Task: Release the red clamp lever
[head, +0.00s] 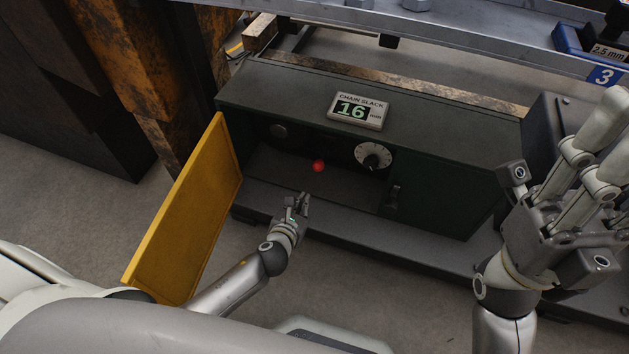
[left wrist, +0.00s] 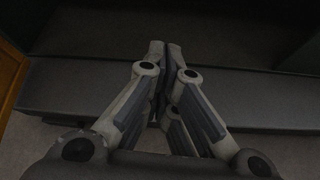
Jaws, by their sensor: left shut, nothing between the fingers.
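The red clamp lever shows in the head view as a small round red knob (head: 318,166) inside the open dark green cabinet (head: 440,190). Its shaft is too dark to make out. My left gripper (head: 302,198) is shut and empty at the cabinet's front opening, below the knob in the picture and apart from it. In the left wrist view the left fingertips (left wrist: 164,48) meet, with the dark cabinet opening beyond; the red knob does not show there. My right gripper (head: 600,125) is raised at the right, close to the camera; its jaw opening is unclear.
A yellow door (head: 187,212) stands open left of the opening. A white dial (head: 373,156) sits inside, right of the knob. A dark latch (head: 391,200) is near the opening's right edge. A display (head: 358,111) on top reads chain slack 16 mm. A grey ledge (head: 425,250) runs along the front.

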